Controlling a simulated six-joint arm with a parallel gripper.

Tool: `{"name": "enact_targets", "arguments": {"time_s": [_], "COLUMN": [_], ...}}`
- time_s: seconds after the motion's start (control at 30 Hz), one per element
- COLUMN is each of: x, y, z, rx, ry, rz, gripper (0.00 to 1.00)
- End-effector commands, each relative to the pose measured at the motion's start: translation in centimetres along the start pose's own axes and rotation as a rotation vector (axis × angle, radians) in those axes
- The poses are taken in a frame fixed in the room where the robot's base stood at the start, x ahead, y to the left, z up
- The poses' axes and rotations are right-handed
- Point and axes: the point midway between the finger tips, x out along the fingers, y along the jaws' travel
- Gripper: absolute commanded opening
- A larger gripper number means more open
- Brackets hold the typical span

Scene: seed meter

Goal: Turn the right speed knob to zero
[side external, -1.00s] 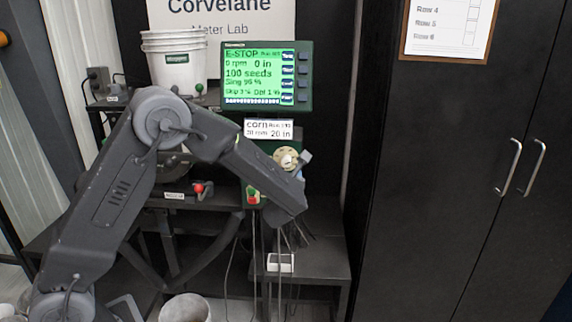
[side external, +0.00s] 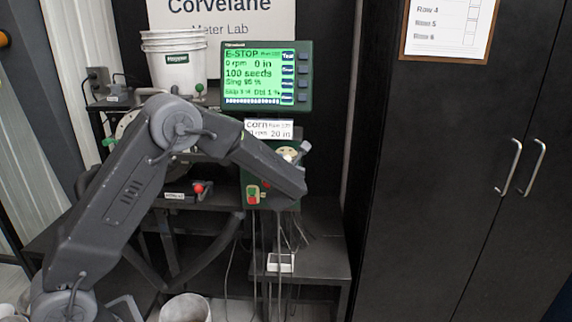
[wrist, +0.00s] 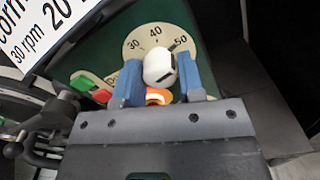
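The white knob (wrist: 160,68) sits on a pale dial (wrist: 135,42) on a green panel in the wrist view. The figures 30, 40 and 50 show along the dial's upper edge. The dial also shows in the side view (side external: 286,154), partly behind my wrist. My gripper (wrist: 160,75) has one blue finger on each side of the knob, very close to it. I cannot tell whether the fingers touch the knob. The lower part of the dial is hidden by my gripper.
An orange, glowing part (wrist: 158,97) lies just below the knob. A red and green switch (wrist: 92,88) is left of the dial. The monitor (side external: 266,76) reads E-STOP and 0 rpm. A sign (side external: 268,129) stands above the panel. A black cabinet (side external: 450,170) is at the right.

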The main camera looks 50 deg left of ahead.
Motion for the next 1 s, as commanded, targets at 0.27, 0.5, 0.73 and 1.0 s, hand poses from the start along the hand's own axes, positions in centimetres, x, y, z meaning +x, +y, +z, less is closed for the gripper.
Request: {"name": "enact_targets", "arguments": {"time_s": [0.27,0.5,0.73,1.0], "x": [-0.02,-0.03,-0.03,-0.04], "y": [0.0,0.0,0.0,0.0], "z": [0.01,0.02,0.02,0.02], "rx": [0.0,-0.026,-0.14,-0.375], "ry": [0.0,0.0,0.0,0.0], "rz": [0.0,0.0,0.0,0.0], "gripper": [0.11,0.11,0.11,0.11]}}
